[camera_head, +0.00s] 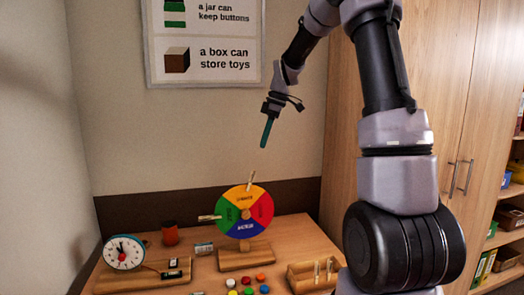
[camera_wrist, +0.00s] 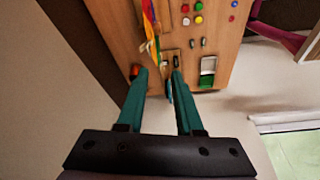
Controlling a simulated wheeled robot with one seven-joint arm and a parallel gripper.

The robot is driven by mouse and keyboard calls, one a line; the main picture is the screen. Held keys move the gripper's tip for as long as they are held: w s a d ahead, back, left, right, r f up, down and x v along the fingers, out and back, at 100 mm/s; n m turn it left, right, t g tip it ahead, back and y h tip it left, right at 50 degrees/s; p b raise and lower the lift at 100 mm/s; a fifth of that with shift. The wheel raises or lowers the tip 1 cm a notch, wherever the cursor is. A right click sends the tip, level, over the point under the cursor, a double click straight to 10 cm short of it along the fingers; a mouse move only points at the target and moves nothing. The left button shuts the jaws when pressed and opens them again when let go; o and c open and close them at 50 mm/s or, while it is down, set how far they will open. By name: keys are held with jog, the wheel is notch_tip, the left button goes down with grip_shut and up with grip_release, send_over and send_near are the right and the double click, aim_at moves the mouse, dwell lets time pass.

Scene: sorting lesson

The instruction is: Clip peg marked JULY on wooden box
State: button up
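A wooden box (camera_head: 301,281) stands at the table's front right in the head view, partly cut off by my arm, with two pale pegs (camera_head: 318,270) upright at it. One peg (camera_head: 250,181) is on the top of the coloured season wheel (camera_head: 262,208), and another peg (camera_head: 209,218) is on its left edge. No peg's lettering is readable, so I cannot tell which says JULY. My gripper (camera_head: 265,138) hangs high above the table, behind and above the wheel. In the wrist view its teal fingers (camera_wrist: 159,75) are apart, with no peg visibly held between them.
A clock (camera_head: 123,253) and a red-brown jar (camera_head: 170,234) stand at the left. A wooden block (camera_head: 170,273) with dark pieces lies beside the clock. Several coloured buttons (camera_head: 248,291) lie in front of the wheel. A cabinet (camera_head: 440,130) stands at the right.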

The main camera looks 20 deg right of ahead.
jog(key=shift+w+a+f+n+g+y, duration=0.15)
jog(key=shift+w+a+f+n, duration=0.35)
jog(key=shift+f, duration=1.4)
jog(key=shift+w+a+f+n+g+y, duration=0.2)
jog(key=shift+w+f+n, duration=0.5)
jog(key=shift+f, duration=1.2)
jog(key=shift+w+a+f+n+g+h, duration=0.15)
jog(key=shift+w+a+f+n, duration=0.5)
jog(key=shift+f, duration=1.25)
jog(key=shift+w+d+m, duration=0.2)
jog(key=shift+d+m, duration=0.05)
grip_shut()
jog(key=shift+r, duration=0.15)
jog(key=shift+v, duration=2.4)
jog(key=shift+d, duration=0.1)
